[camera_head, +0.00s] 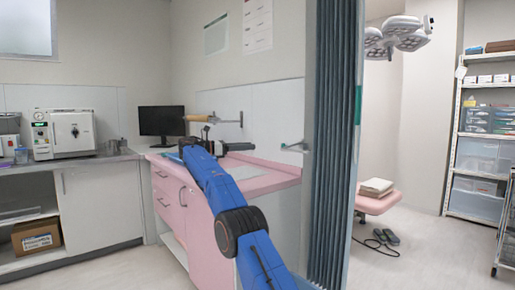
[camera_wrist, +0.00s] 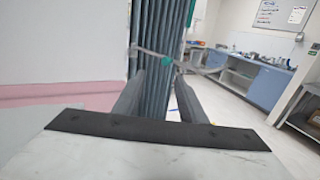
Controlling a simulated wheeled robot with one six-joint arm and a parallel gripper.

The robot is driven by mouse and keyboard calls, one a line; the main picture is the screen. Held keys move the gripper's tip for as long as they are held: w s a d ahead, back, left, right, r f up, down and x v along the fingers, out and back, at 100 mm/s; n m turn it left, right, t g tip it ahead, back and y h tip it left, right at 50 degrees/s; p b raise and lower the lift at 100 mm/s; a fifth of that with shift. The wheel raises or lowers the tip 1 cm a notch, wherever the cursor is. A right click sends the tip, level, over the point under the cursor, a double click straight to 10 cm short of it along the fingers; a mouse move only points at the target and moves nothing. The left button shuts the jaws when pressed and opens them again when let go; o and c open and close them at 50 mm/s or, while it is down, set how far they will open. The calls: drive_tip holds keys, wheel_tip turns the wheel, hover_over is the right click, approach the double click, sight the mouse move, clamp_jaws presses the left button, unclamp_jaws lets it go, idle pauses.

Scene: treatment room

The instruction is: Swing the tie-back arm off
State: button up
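The tie-back arm (camera_head: 293,147) is a slim grey bar with a teal-green part, at the left edge of the gathered blue-grey curtain (camera_head: 325,120). In the wrist view the tie-back arm (camera_wrist: 150,52) crosses in front of the curtain (camera_wrist: 160,25), with its teal part near the middle. My gripper (camera_head: 245,147) is above the pink counter and points right toward the tie-back arm. In the wrist view my gripper (camera_wrist: 160,82) has its two fingers apart with nothing between them. The bar lies beyond the fingertips, apart from them as far as I can tell.
The pink counter (camera_head: 275,178) lies under my gripper. A wall bracket with a wooden-looking piece (camera_head: 197,118) is above my wrist. A monitor (camera_head: 160,121) stands behind. Right of the curtain are a pink stool or couch (camera_head: 375,204) and shelving (camera_head: 480,150).

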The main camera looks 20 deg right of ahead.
drive_tip(key=shift+a, duration=1.05)
drive_tip(key=shift+r, duration=0.1)
